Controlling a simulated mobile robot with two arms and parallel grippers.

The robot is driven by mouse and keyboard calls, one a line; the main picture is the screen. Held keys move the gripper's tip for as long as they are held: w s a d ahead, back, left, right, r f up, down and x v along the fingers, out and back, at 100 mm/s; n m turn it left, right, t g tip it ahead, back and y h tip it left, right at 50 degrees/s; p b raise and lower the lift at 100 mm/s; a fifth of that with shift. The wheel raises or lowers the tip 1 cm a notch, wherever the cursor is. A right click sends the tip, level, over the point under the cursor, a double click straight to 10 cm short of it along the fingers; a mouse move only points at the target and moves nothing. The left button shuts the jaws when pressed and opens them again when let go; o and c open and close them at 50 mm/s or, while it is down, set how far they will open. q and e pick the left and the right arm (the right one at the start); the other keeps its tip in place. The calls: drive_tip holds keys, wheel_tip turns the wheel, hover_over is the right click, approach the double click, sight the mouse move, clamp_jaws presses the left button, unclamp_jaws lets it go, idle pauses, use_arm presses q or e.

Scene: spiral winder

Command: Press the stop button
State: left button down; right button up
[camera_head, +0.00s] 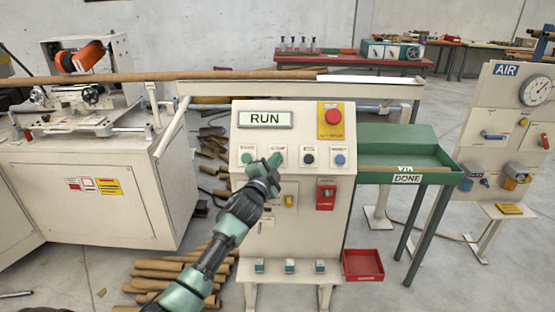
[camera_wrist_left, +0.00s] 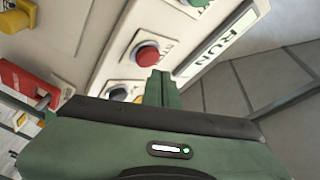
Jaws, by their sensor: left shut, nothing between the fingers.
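A white control panel (camera_head: 292,195) stands in the middle of the head view, its display (camera_head: 265,119) reading RUN. Below the display is a row of buttons: green (camera_head: 247,157), black (camera_head: 309,159) and blue (camera_head: 339,160). My left gripper (camera_head: 275,160) is shut and empty, and it covers the spot between the green and black buttons. In the left wrist view, a red button (camera_wrist_left: 147,54) sits there, beside the green one (camera_wrist_left: 198,3). The shut fingertips (camera_wrist_left: 162,74) are right at its edge in that view; I cannot tell if they touch it.
A larger red button on a yellow plate (camera_head: 333,117) is at the panel's upper right. A green tray (camera_head: 400,150) marked DONE stands to the right. The winder (camera_head: 90,110) is at left, with a long brown tube (camera_head: 200,76) passing behind the panel.

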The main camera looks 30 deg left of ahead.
use_arm(q)
drive_tip(key=shift+w+f, duration=0.15)
idle(0.5)
drive_tip(key=shift+w+a+f, duration=0.1)
drive_tip(key=shift+w+a, duration=0.05)
drive_tip(key=shift+w+a+f+b, duration=0.2)
drive_tip(key=shift+w+f+b, duration=0.1)
drive_tip(key=shift+b, duration=0.25)
idle(0.6)
drive_tip(key=shift+s+r, duration=0.1)
drive_tip(key=shift+s+d+r+p, duration=0.35)
drive_tip(key=shift+s+r+p, duration=0.15)
drive_tip(key=shift+p, duration=0.3)
drive_tip(key=shift+f, duration=0.1)
